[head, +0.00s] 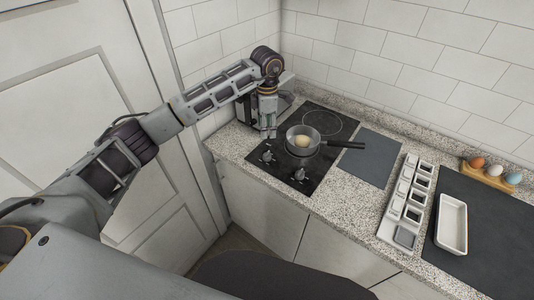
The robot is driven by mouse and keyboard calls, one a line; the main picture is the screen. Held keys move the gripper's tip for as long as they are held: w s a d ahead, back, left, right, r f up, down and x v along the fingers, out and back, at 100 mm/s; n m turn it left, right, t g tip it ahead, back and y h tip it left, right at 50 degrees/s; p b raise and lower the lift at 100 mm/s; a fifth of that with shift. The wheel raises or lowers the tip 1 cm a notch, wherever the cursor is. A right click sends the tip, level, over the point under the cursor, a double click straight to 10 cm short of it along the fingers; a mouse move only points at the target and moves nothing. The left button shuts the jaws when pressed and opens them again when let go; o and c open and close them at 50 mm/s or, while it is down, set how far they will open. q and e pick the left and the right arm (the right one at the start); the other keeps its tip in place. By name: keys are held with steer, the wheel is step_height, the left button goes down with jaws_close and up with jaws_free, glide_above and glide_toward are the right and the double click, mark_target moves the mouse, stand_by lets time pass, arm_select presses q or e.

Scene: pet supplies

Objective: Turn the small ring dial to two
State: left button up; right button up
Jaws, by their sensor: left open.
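The black cooktop (320,168) is set in the speckled counter. It has two dials along its front left part: one dial (267,156) nearer the wall and another dial (299,175) nearer the front. Their marks are too small to read, and I cannot tell which belongs to the small ring. My left gripper (268,134) points down, open, just beyond the first dial and apart from it as far as I can see. A grey pan (304,150) with a pale round thing (302,141) in it sits on the cooktop. My right gripper is not in view.
The pan's black handle (344,144) points right. A dark board (369,158), a white compartment tray (391,222), a white dish (452,226) and a holder with several eggs (490,175) stand to the right. A dark appliance (236,111) stands behind my left gripper.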

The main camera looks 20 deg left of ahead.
mark_target(267, 153)
arm_select(q)
steer(key=shift+f, duration=0.1)
steer(key=shift+f+p, duration=1.4)
steer(key=shift+f, duration=5.4)
steer(key=c, duration=1)
